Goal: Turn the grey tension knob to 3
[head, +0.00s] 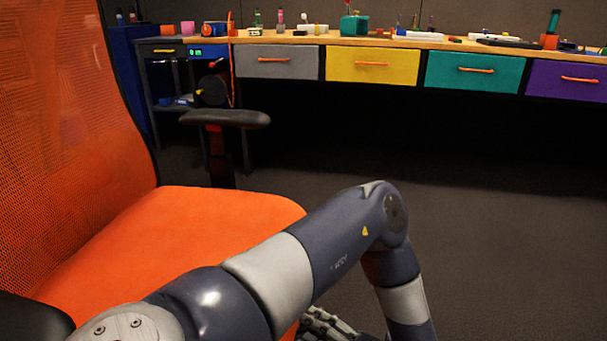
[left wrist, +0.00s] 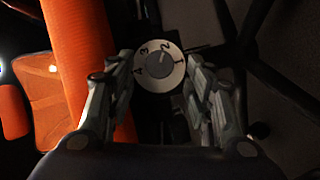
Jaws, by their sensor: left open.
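The grey tension knob (left wrist: 157,66) shows in the left wrist view, upper middle. It is a round grey cap on a pale dial ring marked 1, 2, 3 and 4. Its small mark seems to point near the 2. My left gripper (left wrist: 160,76) is open, with one finger on each side of the dial. I cannot tell whether the fingers touch the knob. In the head view my left arm reaches past the orange chair (head: 215,222); the knob does not show there. My right gripper is in neither view.
In the left wrist view an orange bar-like edge (left wrist: 95,60) runs close to the left finger, and dark struts (left wrist: 260,75) lie at right. In the head view a workbench with coloured drawers (head: 372,66) stands at the back. The floor (head: 500,230) at right is clear.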

